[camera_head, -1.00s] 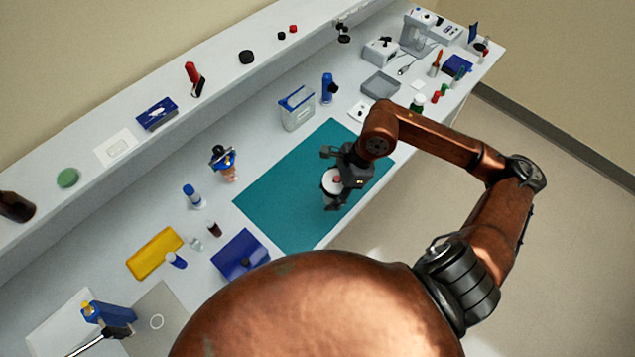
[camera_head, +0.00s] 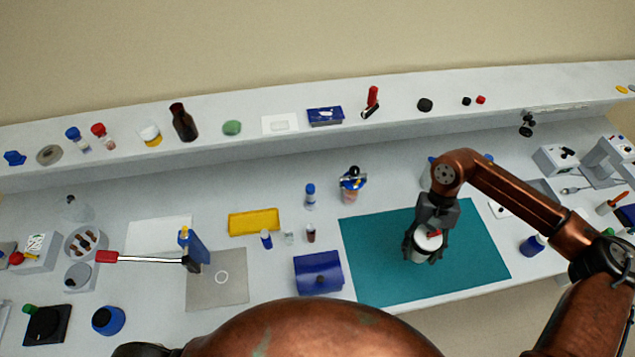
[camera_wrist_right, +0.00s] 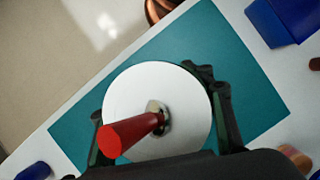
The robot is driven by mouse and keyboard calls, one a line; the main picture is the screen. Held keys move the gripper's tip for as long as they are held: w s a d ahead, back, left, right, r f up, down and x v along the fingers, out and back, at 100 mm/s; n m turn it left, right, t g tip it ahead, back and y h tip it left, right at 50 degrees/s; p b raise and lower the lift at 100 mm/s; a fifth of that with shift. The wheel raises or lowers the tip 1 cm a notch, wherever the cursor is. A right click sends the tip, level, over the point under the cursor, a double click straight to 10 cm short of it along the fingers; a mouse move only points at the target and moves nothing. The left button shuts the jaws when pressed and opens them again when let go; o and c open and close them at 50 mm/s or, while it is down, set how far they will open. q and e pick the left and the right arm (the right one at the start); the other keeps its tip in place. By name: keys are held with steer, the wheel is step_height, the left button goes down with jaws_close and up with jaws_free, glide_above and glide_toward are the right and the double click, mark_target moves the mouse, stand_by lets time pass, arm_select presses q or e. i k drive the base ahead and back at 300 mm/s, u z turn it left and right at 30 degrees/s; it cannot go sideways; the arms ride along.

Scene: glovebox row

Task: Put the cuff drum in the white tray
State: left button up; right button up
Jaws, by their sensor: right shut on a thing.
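The cuff drum appears to be the white round drum with a red knob (camera_head: 427,246), over the teal mat. In the right wrist view its white top (camera_wrist_right: 185,100) and red knob fill the middle. My right gripper (camera_head: 425,240) is shut around the drum's sides from above. I cannot tell whether the drum's base touches the mat. A flat white piece (camera_head: 150,232) lies on the bench at left; a smaller white one (camera_head: 280,124) is on the raised shelf. I cannot tell which is the white tray.
The teal mat (camera_head: 375,270) is otherwise clear. A blue box (camera_head: 318,273), a yellow tray (camera_head: 254,222) and small vials stand left of it. A grey plate (camera_head: 225,290) and an upright blue item (camera_head: 196,248) are near the flat white piece. The shelf runs along the back.

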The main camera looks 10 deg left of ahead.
mark_target(165, 234)
steer(key=u, duration=0.45)
steer(key=k, duration=1.1)
steer(key=u, duration=1.85)
steer(key=i, duration=1.7)
steer(key=z, duration=0.3)
